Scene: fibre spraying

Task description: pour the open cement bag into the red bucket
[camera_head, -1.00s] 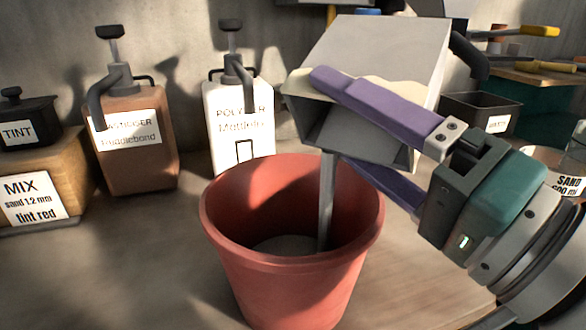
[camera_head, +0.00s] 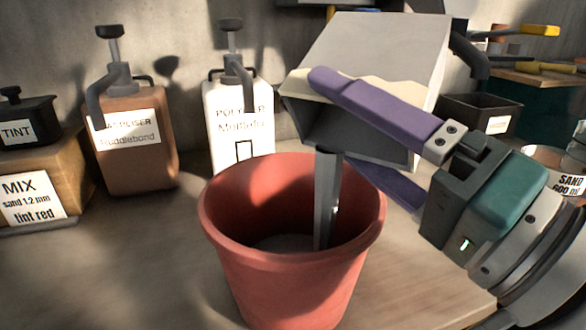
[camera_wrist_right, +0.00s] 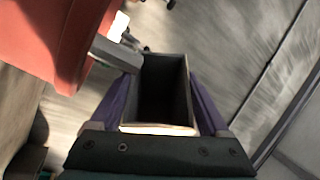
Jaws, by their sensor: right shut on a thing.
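The open cement bag (camera_head: 385,48) is a grey box-like bag with a torn pale edge. It is tipped over above the red bucket (camera_head: 290,285), its mouth facing down and left. A thick grey stream (camera_head: 327,200) runs from the mouth into the bucket, where grey material (camera_head: 283,243) lies on the bottom. My right gripper (camera_head: 345,118) is shut on the bag, with purple fingers on its two sides. In the right wrist view the bag's dark inside (camera_wrist_right: 162,88) shows between the fingers, with the bucket (camera_wrist_right: 50,35) at the upper left. My left gripper is out of view.
Behind the bucket stand a brown pump jug (camera_head: 135,165) and a white pump jug (camera_head: 225,105). A mix box (camera_head: 65,165) with a tint container (camera_head: 22,122) is at the left. A black bin (camera_head: 480,115) and a sand container (camera_head: 548,160) are at the right. The left foreground is clear.

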